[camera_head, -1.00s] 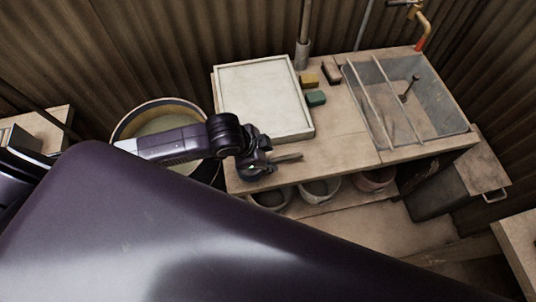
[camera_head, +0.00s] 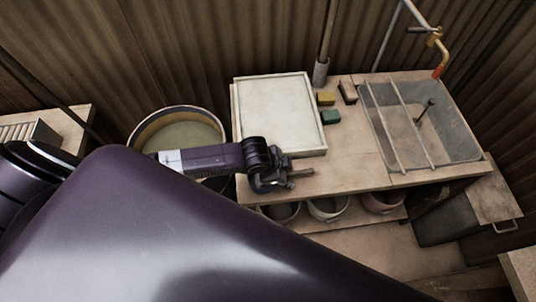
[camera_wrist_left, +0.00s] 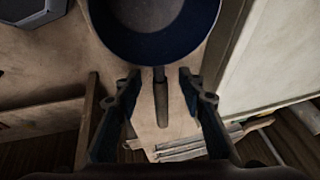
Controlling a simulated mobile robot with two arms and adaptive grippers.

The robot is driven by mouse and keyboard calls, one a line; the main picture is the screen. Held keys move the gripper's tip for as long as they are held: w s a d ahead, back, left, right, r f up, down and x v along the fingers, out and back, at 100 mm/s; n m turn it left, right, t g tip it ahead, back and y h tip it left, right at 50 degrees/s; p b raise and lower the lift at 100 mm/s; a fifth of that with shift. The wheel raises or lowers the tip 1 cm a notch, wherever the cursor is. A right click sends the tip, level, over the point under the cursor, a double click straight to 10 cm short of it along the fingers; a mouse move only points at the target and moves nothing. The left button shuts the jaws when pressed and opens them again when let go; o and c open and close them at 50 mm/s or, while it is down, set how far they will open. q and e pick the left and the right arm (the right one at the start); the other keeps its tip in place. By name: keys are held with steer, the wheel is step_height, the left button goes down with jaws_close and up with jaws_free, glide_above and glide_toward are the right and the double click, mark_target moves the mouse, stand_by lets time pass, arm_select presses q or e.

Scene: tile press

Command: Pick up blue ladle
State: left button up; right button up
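The blue ladle (camera_wrist_left: 205,27) is large at the top of the left wrist view. It has a round dark blue bowl with a grey inside, cut off by the top edge. Its slim dark handle (camera_wrist_left: 161,98) points toward my left gripper. My left gripper (camera_wrist_left: 158,82) is open, with one finger on each side of the handle and gaps between them. In the head view my left gripper (camera_head: 290,180) is over the front of the wooden bench, and I cannot make out the ladle there. My right gripper is not in view.
The wooden bench (camera_head: 350,160) holds a white-framed board (camera_head: 278,110), green and yellow blocks (camera_head: 330,117) and a sink (camera_head: 455,135). A large round tub (camera_head: 150,122) stands left of it. Several pots (camera_head: 327,208) sit on the shelf below.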

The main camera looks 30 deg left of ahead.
arm_select(q)
jaws_close()
stand_by(0.6)
